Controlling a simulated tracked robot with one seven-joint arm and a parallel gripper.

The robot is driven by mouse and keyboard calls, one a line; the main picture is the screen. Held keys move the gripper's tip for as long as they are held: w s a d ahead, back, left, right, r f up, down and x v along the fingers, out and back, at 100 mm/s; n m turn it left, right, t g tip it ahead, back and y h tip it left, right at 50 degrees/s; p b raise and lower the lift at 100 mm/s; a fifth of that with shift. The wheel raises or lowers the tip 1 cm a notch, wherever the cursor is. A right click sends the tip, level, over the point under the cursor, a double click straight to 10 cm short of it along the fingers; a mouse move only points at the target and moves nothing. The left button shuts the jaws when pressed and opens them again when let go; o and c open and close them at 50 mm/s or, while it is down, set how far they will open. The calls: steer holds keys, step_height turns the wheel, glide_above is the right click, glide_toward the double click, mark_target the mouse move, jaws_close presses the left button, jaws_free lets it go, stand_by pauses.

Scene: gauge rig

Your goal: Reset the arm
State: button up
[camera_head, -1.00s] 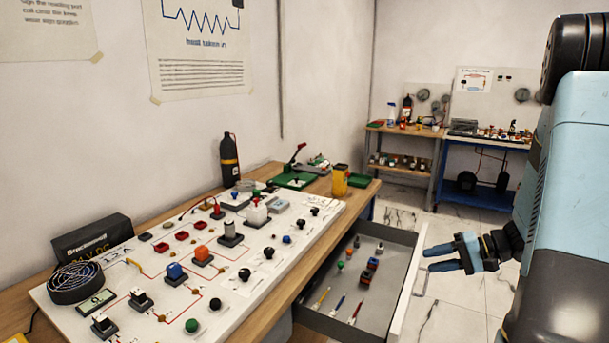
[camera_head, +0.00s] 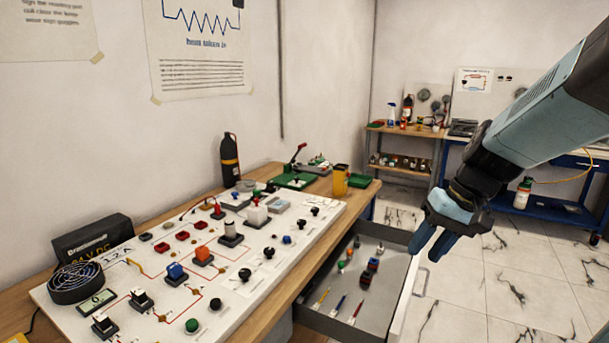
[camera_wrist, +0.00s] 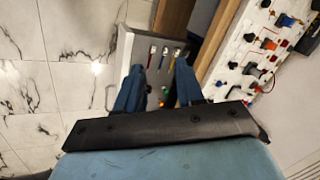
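My gripper (camera_head: 429,248) has blue fingers and hangs from my light-blue arm at the right of the head view. It points down, near the upper right edge of the open grey drawer (camera_head: 352,328). In the wrist view my gripper (camera_wrist: 160,72) shows its two fingers apart, with the drawer visible between and beyond them. Nothing is held between the fingers. The drawer holds small coloured parts and several slim tools.
A white gauge panel (camera_head: 135,258) with switches and knobs lies on the wooden workbench (camera_head: 262,322) at left. A black bottle (camera_head: 230,160) and a yellow container (camera_head: 340,180) stand behind it. Tiled floor (camera_head: 520,275) is clear at right; a blue cart (camera_head: 540,207) stands farther back.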

steer(key=s+r+t+h, duration=0.4)
steer(key=s+r, duration=0.3)
steer(key=shift+s, duration=0.3)
steer(key=shift+a, duration=0.1)
